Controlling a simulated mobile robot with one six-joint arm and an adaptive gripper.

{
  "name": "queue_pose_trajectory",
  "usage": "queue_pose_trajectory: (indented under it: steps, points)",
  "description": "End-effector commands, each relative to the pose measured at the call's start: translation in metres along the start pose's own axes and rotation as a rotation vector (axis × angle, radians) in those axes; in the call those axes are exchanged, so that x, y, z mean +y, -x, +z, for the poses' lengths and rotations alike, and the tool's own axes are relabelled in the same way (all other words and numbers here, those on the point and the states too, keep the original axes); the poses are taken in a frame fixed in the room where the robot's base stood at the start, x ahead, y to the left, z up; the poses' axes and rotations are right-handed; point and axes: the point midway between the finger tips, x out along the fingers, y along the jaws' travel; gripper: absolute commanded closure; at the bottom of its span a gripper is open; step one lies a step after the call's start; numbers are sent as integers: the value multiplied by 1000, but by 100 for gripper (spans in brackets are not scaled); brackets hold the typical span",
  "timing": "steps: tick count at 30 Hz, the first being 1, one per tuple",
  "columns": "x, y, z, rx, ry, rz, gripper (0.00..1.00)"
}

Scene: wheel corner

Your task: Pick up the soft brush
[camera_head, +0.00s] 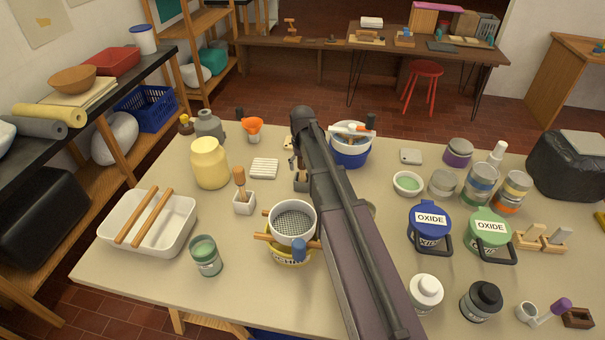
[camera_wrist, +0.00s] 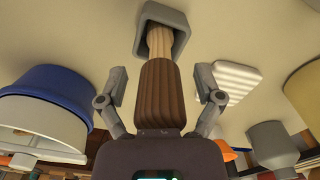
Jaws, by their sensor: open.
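In the wrist view a brush with a brown ribbed handle (camera_wrist: 158,92) stands in a grey square holder (camera_wrist: 180,16). Its pale, bristle-like lower part goes into the holder; the tips are hidden. My gripper (camera_wrist: 162,82) is open, with one finger on each side of the handle and a gap on both sides. In the head view my arm covers most of this brush, and the dark grey holder (camera_head: 301,183) shows only in part beside the arm. Another wooden-handled tool (camera_head: 240,181) stands in a white holder (camera_head: 244,204) to its left.
A blue-banded tub (camera_head: 350,153) holding tools stands close to the right of my arm. A sieve (camera_head: 292,222) over a yellow bowl (camera_head: 290,254) is in front. A white ribbed block (camera_head: 264,168), an orange funnel (camera_head: 253,126) and a yellow jar (camera_head: 209,163) stand to the left.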

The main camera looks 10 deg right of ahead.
Motion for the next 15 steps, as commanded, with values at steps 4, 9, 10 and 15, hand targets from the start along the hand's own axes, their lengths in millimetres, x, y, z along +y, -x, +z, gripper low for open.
queue_pose_trajectory:
  steps: [4,9,10,15]
  points:
    - [0,0,0,0,0,0,15]
    - [0,0,0,0,0,0,15]
    - [0,0,0,0,0,0,15]
    - [0,0,0,0,0,0,48]
